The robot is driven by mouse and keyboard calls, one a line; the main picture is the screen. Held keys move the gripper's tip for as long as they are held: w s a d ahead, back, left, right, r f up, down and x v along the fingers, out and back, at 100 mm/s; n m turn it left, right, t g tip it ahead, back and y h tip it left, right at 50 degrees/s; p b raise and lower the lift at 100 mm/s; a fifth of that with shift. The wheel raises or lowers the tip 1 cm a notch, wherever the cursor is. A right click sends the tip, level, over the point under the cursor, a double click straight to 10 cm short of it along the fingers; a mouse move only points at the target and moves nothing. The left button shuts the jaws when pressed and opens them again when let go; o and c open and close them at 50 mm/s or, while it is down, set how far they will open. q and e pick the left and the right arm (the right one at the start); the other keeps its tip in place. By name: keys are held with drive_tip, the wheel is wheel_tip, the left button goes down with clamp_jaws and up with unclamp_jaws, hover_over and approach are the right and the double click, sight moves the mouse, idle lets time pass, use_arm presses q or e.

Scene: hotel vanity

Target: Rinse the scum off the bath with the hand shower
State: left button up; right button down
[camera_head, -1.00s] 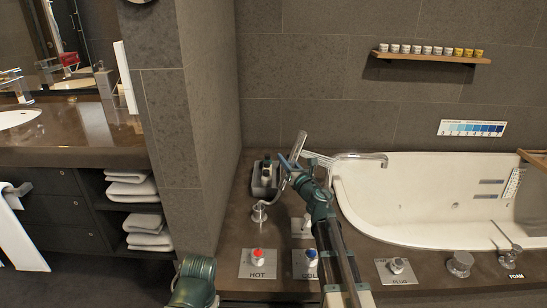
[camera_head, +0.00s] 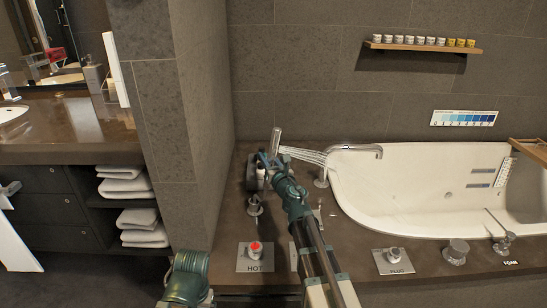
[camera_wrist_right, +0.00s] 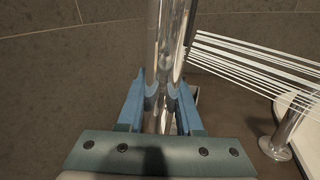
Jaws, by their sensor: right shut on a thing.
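My right gripper (camera_head: 270,160) is shut on the silver hand shower (camera_head: 276,140), which stands nearly upright above the deck, left of the bath. In the right wrist view, the blue fingers (camera_wrist_right: 160,95) close around its shiny handle (camera_wrist_right: 163,118). White water jets (camera_head: 304,155) leave it toward the right and reach the area of the spout, near the bath's left end. The white bath (camera_head: 395,190) is at the right; I cannot make out scum on it. My left gripper is not in view; only a green part of my left arm shows at the bottom.
A curved bath spout (camera_head: 350,149) stands between the hand shower and the bath. The red HOT knob (camera_head: 255,248), plug control (camera_head: 393,255) and other knobs line the front deck. A tiled wall corner (camera_head: 165,130) stands close on the left. A shelf (camera_head: 420,48) holds several small jars.

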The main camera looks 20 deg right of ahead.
drive_tip(key=shift+a+f, duration=0.1)
drive_tip(key=shift+a, duration=0.15)
drive_tip(key=shift+n+h, duration=0.5)
drive_tip(key=shift+h, duration=0.3)
drive_tip(key=shift+w+a+f+b, duration=0.2)
drive_tip(key=shift+a+f, duration=0.1)
drive_tip(key=shift+a, duration=0.55)
drive_tip(key=shift+w+a+f+b, duration=0.1)
drive_tip(key=shift+a+f+b, duration=0.2)
drive_tip(key=shift+a, duration=0.55)
drive_tip(key=shift+w+a+f+b, duration=0.15)
drive_tip(key=shift+a+f, duration=0.2)
drive_tip(key=shift+a, duration=0.5)
drive_tip(key=shift+f+b, duration=0.3)
wheel_tip(320, 180, down, 7)
drive_tip(key=b, duration=0.6)
drive_tip(key=shift+r+b, duration=0.2)
drive_tip(key=shift+b, duration=0.1)
drive_tip(key=c, duration=0.5)
unclamp_jaws()
